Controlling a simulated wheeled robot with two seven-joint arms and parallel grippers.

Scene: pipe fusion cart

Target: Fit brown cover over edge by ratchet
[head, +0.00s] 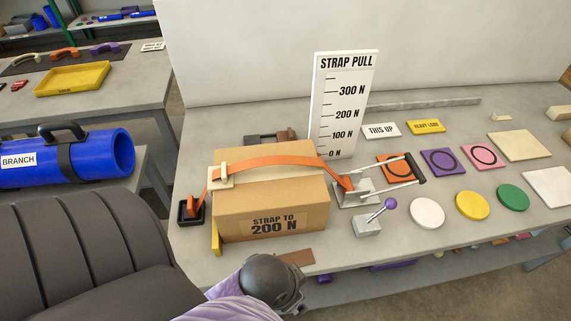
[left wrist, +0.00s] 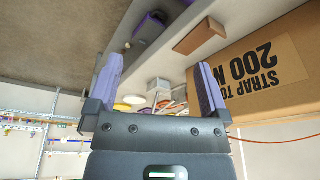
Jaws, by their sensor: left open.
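A cardboard box (head: 260,215) marked "STRAP TO 200 N" stands on the table; it also fills the right of the left wrist view (left wrist: 260,75). An orange strap (head: 270,160) runs over it from a black anchor (head: 190,212) at left to the metal ratchet (head: 355,192) at right. A cream cover (head: 221,176) sits at the box's left top edge by the strap. A brown cover (head: 297,258) lies at the table's front, partly hidden by my left arm; it shows in the left wrist view (left wrist: 200,37). My left gripper (left wrist: 158,62) is open and empty, below the cover in that view.
A white "STRAP PULL" scale (head: 343,105) stands behind the box. A purple-knobbed lever (head: 380,210) is by the ratchet. Coloured discs and square plates cover the table's right. Another brown piece (head: 290,136) lies behind the box. A dark chair-like backrest (head: 75,255) fills the lower left.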

